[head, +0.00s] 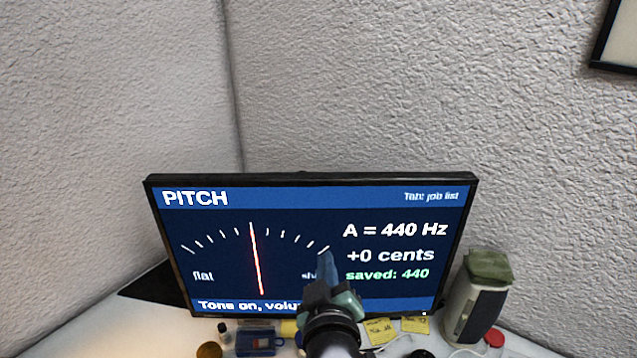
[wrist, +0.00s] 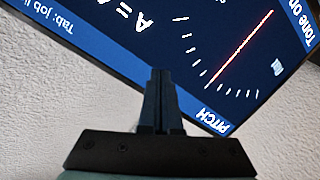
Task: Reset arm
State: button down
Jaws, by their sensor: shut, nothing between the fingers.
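My gripper (head: 328,268) is raised in front of the lower middle of a monitor (head: 300,215) in the head view. It hides part of the word after "sh" and part of the bottom line of text. In the wrist view my gripper (wrist: 161,80) has its two fingers together, with nothing between them. The monitor (wrist: 180,40) is tilted behind the fingers there. Its screen shows "PITCH", a dial with a red needle near the middle, "A = 440 Hz", "+0 cents" and "saved: 440".
A white table (head: 85,330) carries a blue item (head: 258,340), yellow notes (head: 380,331), a red-capped container (head: 494,338) and a speaker-like box (head: 473,310) with a green cloth (head: 488,266) on top. Textured walls (head: 400,90) stand behind. The space above the monitor is free.

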notch_tip(320, 180, up, 17)
jog(key=s+m+t, duration=0.1)
jog(key=m+t, duration=0.1)
jog(key=t, duration=0.2)
jog(key=s+r+m+t, duration=0.1)
jog(key=s+r+t, duration=0.1)
jog(key=s+r, duration=0.3)
jog(key=s+a+r+m+t, duration=0.1)
jog(key=s+r, duration=0.4)
jog(key=r, duration=0.7)
jog(key=s+r+m+t, duration=0.2)
jog(key=s+r+t, duration=0.2)
jog(key=s+r, duration=0.2)
notch_tip(320, 180, up, 2)
jog(key=shift+a+r+m+t, duration=0.15)
jog(key=shift+r+m+t, duration=0.15)
jog(key=shift+m, duration=0.1)
